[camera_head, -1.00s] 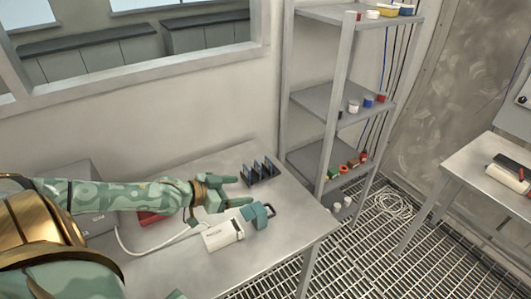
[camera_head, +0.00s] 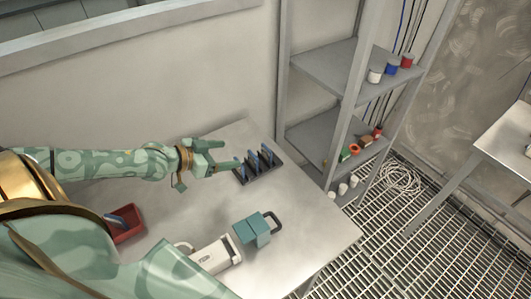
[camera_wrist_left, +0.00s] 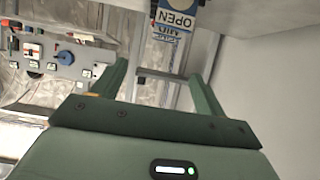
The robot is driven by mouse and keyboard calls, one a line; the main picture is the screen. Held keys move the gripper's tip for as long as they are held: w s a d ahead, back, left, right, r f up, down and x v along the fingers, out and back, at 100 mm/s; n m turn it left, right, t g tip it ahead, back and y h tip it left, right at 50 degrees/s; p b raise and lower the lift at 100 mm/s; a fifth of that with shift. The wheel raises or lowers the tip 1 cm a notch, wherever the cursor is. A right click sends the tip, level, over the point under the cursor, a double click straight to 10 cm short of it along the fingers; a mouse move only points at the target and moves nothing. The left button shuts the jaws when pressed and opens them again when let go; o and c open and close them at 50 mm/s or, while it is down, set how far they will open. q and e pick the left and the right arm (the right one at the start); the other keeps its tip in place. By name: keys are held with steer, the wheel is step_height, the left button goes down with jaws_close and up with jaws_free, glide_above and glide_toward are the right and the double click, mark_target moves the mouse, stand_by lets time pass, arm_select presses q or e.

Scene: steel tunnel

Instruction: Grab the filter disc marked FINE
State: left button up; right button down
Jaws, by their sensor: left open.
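A dark rack (camera_head: 262,174) stands on the steel table near its back edge and holds several upright discs with blue edges. I cannot read FINE on any disc in either view. My left gripper (camera_head: 231,154) is open and empty, just left of the rack, its fingers pointing toward it. In the left wrist view its two fingers (camera_wrist_left: 162,80) are spread apart, with the marked discs beyond the tips. My right gripper is not in view.
A red tray (camera_head: 130,238) with a blue-edged piece in it sits at left. A white device (camera_head: 212,257) and a teal part with a dark handle (camera_head: 254,230) lie in front of the rack. A shelf unit (camera_head: 318,65) stands beyond the table. The table's right side is clear.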

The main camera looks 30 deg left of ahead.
arm_select(q)
steer(key=w+f+b, duration=0.1)
steer(key=w+f, duration=0.1)
steer(key=b, duration=0.5)
glide_toward(265, 148)
steer(key=x, duration=0.5)
steer(key=shift+f, duration=0.4)
steer(key=shift+w+d+f, duration=0.1)
steer(key=shift+w+d, duration=0.2)
steer(key=shift+w, duration=0.15)
steer(key=b+x, duration=0.1)
steer(key=x, duration=0.3)
steer(key=shift+w+b, duration=0.25)
steer(key=shift+b, duration=0.15)
steer(key=c, duration=1)
